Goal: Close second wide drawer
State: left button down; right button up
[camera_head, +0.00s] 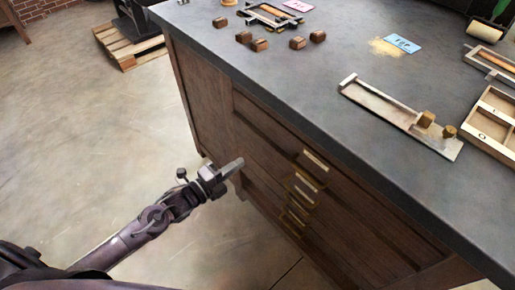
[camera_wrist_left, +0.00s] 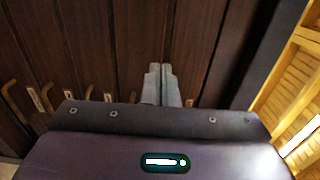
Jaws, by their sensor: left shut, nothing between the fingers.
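The wooden cabinet has a stack of wide drawers with brass handles. The top drawer front (camera_head: 270,120) is under the dark worktop, and the second wide drawer front (camera_head: 262,148) is below it. I cannot tell clearly how far any drawer stands out. My left gripper (camera_head: 238,166) is at the left part of the drawer fronts, its fingertips close to the wood; contact is unclear. In the left wrist view its fingers (camera_wrist_left: 163,84) are together and empty, in front of dark wooden panels (camera_wrist_left: 130,45). My right gripper is out of view.
Brass handles (camera_head: 308,181) stick out along the middle of the drawer fronts. The worktop (camera_head: 300,75) carries small wooden blocks (camera_head: 298,43), a composing tray (camera_head: 400,115) and compartment boxes. A wooden pallet (camera_head: 130,47) lies at the back left. The floor left of the cabinet is clear.

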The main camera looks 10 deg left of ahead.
aim_at(266, 143)
pick_arm(q)
jog(key=x, duration=0.9)
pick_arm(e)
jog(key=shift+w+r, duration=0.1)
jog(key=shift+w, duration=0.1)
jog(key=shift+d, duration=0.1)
pick_arm(q)
jog(key=shift+w+d, duration=0.1)
jog(key=shift+w+d+b, duration=0.4)
jog(key=shift+w+b, duration=0.2)
jog(key=shift+b, duration=0.05)
jog(key=shift+r, duration=0.2)
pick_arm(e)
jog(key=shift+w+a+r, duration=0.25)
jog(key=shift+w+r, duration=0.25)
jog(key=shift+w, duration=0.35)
